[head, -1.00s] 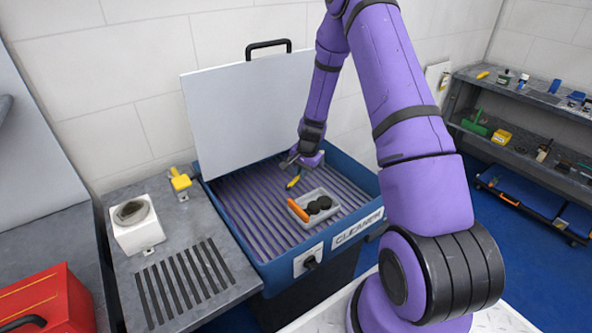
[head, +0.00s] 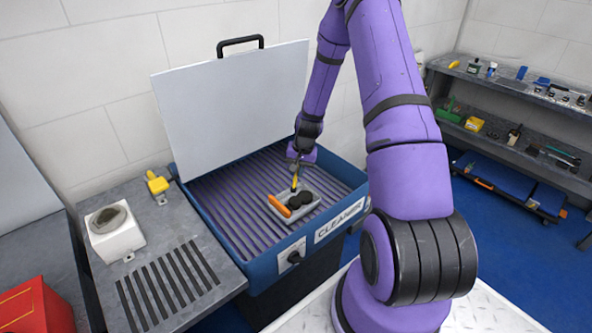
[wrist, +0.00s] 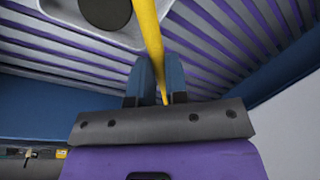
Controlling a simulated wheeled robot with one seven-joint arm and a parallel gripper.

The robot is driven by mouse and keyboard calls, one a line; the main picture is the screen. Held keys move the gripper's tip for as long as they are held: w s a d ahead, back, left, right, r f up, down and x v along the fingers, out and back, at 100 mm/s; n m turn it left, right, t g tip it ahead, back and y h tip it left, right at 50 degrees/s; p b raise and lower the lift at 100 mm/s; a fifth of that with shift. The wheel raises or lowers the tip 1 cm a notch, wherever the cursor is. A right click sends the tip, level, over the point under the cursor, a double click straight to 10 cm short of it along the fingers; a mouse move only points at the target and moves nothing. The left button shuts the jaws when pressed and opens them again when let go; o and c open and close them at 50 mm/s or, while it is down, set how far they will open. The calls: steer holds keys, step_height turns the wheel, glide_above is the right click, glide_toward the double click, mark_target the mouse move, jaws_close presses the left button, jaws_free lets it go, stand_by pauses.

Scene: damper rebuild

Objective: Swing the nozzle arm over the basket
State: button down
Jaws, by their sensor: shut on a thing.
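The yellow nozzle arm (head: 294,183) stands at the back of the basket in the head view, its near end appearing to reach the rear rim. My gripper (head: 296,168) is shut on it. In the wrist view the nozzle arm (wrist: 147,30) runs between the two fingers of my gripper (wrist: 157,82) and up past the basket's edge. The basket (head: 310,210) is a small grey tray on the slatted deck, holding an orange cylinder (head: 279,206) and black round parts (head: 300,199). Its corner (wrist: 75,27) shows in the wrist view. The nozzle arm's base is not clear.
The blue cleaner (head: 282,265) has a raised pale lid (head: 235,110) behind the deck. A bench on the left holds a white block (head: 115,235) and a yellow piece (head: 157,183). Shelves (head: 510,85) with tools stand at right. The deck left of the basket is clear.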

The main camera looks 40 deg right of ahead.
steer(key=c, duration=1.1)
jaws_free()
steer(key=shift+r, duration=0.1)
steer(key=shift+s+d+r, duration=0.25)
steer(key=shift+r, duration=1.5)
steer(key=shift+s+d+r, duration=0.25)
steer(key=shift+d+r, duration=0.05)
steer(key=shift+r, duration=1.4)
steer(key=shift+s+d+r, duration=0.25)
steer(key=shift+r, duration=1.5)
